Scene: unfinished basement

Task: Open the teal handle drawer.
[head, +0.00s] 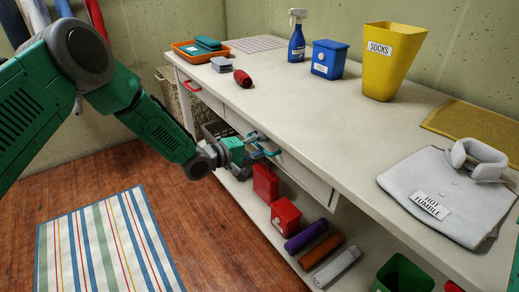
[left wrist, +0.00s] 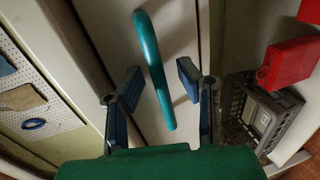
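The long white workbench (head: 300,105) has drawers along its front. The teal handle (head: 268,153) is on the middle drawer front (head: 308,178), which looks shut. In the left wrist view the teal handle (left wrist: 151,68) is a curved bar that runs between my two blue fingers. My left gripper (head: 264,146) is open around the handle, with a gap visible on each side in the left wrist view (left wrist: 158,84). The gripper hides part of the handle in the head view. My right gripper is not in view.
A red handle (head: 192,86) is on the drawer to the left. Red bins (head: 285,216), rolled towels (head: 307,236) and a grey crate (left wrist: 258,112) are on the lower shelf. A grey shirt (head: 440,190) lies on top. The floor by the striped rug (head: 105,240) is clear.

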